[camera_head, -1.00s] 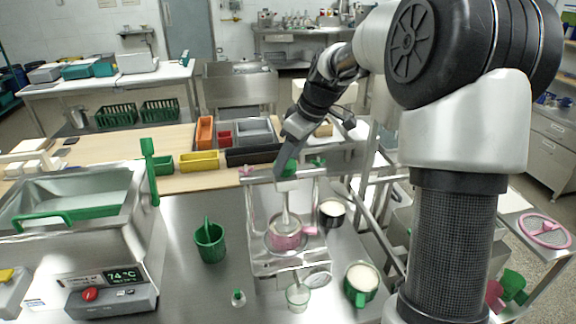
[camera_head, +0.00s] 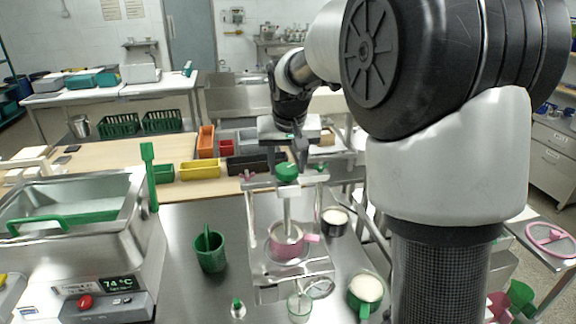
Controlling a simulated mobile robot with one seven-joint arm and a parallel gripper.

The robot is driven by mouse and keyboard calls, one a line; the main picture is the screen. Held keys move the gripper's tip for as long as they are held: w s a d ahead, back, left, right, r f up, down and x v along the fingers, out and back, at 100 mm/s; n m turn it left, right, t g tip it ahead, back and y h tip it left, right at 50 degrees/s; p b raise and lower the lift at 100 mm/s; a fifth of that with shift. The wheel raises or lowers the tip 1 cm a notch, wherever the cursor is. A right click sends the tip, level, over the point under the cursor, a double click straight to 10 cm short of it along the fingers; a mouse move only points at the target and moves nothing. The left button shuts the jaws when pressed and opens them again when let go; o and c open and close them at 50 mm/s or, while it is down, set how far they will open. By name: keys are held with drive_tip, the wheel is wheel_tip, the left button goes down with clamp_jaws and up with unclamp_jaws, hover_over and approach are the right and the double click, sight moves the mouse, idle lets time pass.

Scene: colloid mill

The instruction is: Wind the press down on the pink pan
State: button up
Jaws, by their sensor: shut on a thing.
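The press (camera_head: 252,225) is a metal frame on the steel bench, with a green hub (camera_head: 287,172) on top of its upright screw (camera_head: 287,208). The pink pan (camera_head: 276,247) sits under the screw inside the frame, its handle pointing right. The screw's lower end is over the pan's middle; I cannot tell whether it touches. My gripper (camera_head: 298,160) is above the crossbar, just behind and right of the green hub. It is shut on the press handle, and the fingers largely hide the grip.
A green cup (camera_head: 210,252) stands left of the press and a dark pot (camera_head: 335,222) to its right. A clear beaker (camera_head: 299,307) and a green mug (camera_head: 365,290) stand in front. A steel vat (camera_head: 120,240) is at the left. Bench between vat and cup is clear.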

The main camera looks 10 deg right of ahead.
drive_tip(key=m, duration=0.2)
drive_tip(key=m+h, duration=0.1)
drive_tip(key=m, duration=0.1)
drive_tip(key=m+g+h, duration=0.1)
drive_tip(key=m, duration=0.1)
drive_tip(key=shift+w+a+b, duration=0.15)
drive_tip(key=shift+a+b, duration=0.1)
drive_tip(key=shift+b, duration=0.05)
drive_tip(key=m+g+h, duration=0.1)
drive_tip(key=m, duration=0.2)
drive_tip(key=shift+m+p, duration=0.3)
drive_tip(key=shift+m, duration=0.1)
drive_tip(key=shift+w+a+m+g+h+p, duration=0.1)
drive_tip(key=shift+m+g+h+p, duration=0.3)
drive_tip(key=shift+m, duration=1)
drive_tip(key=o, duration=1)
drive_tip(key=shift+o, duration=0.2)
